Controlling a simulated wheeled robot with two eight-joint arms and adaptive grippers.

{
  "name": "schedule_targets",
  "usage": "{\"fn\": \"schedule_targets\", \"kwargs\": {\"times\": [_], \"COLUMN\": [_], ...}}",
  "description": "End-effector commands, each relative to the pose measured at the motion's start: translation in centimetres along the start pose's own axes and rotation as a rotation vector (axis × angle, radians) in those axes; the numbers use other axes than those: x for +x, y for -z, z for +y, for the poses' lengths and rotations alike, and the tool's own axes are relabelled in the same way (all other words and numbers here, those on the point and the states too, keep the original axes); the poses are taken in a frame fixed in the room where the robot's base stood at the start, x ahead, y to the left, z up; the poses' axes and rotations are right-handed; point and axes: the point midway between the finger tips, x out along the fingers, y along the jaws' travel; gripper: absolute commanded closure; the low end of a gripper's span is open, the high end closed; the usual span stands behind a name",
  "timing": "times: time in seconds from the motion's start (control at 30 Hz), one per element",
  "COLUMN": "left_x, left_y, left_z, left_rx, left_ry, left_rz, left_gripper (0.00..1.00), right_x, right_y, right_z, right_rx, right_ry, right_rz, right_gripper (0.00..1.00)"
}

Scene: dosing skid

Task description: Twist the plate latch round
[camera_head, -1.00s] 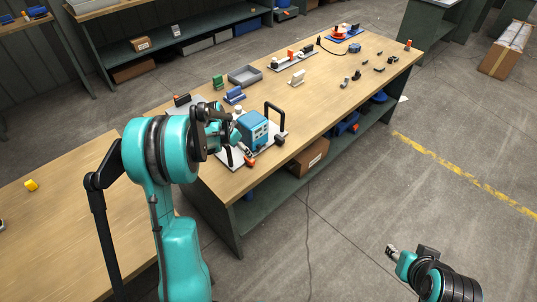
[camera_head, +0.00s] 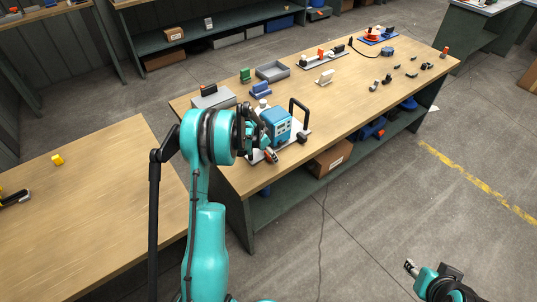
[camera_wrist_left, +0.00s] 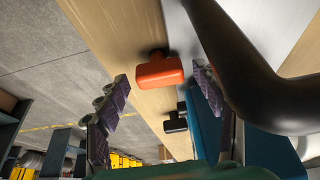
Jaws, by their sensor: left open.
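The plate latch looks like an orange-red handle (camera_head: 271,156) at the near edge of the light plate (camera_head: 291,139) under the blue dosing unit (camera_head: 275,125). In the left wrist view the orange latch (camera_wrist_left: 160,71) shows between and beyond my open fingers, with a visible gap to the left finger. My left gripper (camera_wrist_left: 158,100) holds nothing. In the head view my left gripper (camera_head: 254,148) is beside the unit's near left side, partly hidden by my arm. My right gripper (camera_head: 411,268) is far from the bench, over the floor at the lower right; its jaw opening is unclear.
A black upright handle (camera_head: 300,112) stands on the plate's right side; a dark bar crosses the wrist view's upper right. A grey tray (camera_head: 272,71) and small parts are farther along the bench (camera_head: 345,105).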

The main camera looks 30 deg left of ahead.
Motion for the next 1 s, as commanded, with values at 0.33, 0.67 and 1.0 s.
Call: {"fn": "schedule_targets", "kwargs": {"times": [0.33,0.67,1.0], "left_x": [-0.02,-0.02,0.03], "left_y": [0.01,-0.01,-0.05], "left_z": [0.00,0.03,0.17], "left_rx": [0.000,-0.009,-0.147], "left_ry": [0.000,0.003,0.061], "left_rz": [0.000,-0.001,-0.002], "left_gripper": [0.66,0.82,0.82], "right_x": [-0.03,0.00,0.32], "right_y": [0.03,0.00,-0.23], "right_z": [0.00,0.00,0.00], "right_rx": [0.000,0.000,0.000], "right_ry": [0.000,0.000,0.000], "right_rz": [0.000,0.000,0.000], "right_gripper": [0.60,0.60,0.60]}}
